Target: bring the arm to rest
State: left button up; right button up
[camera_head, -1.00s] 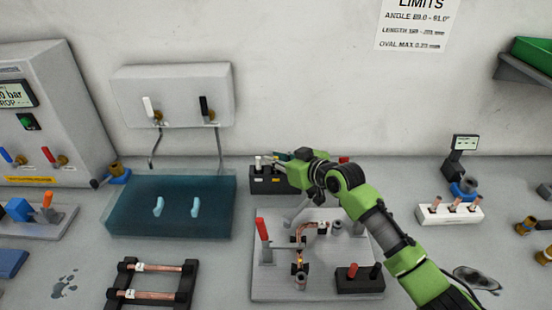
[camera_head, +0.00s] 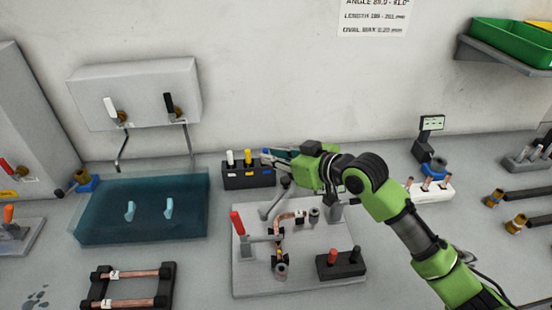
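My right arm, green and dark grey, comes in from the lower right. Its gripper (camera_head: 273,154) points left, above the right end of a black holder (camera_head: 248,180) with white and yellow-capped pieces standing in it. The fingers look dark and teal and are seen side-on, so I cannot tell whether they are open or shut, or whether they touch the holder's pieces. Below the arm, a grey fixture plate (camera_head: 248,283) bears a bent copper tube (camera_head: 284,220) and a red-handled clamp (camera_head: 237,224). My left gripper is not in view.
A teal basin (camera_head: 95,222) with two light-blue pieces is at left. A black rack (camera_head: 98,290) holds copper tubes at front left. A white block (camera_head: 432,192) with copper pieces stands right of the arm. A green bin (camera_head: 510,42) sits on the wall shelf.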

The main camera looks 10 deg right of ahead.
jog(key=shift+s+d+r, duration=0.15)
jog(key=shift+s+d, duration=0.1)
jog(key=shift+s, duration=0.05)
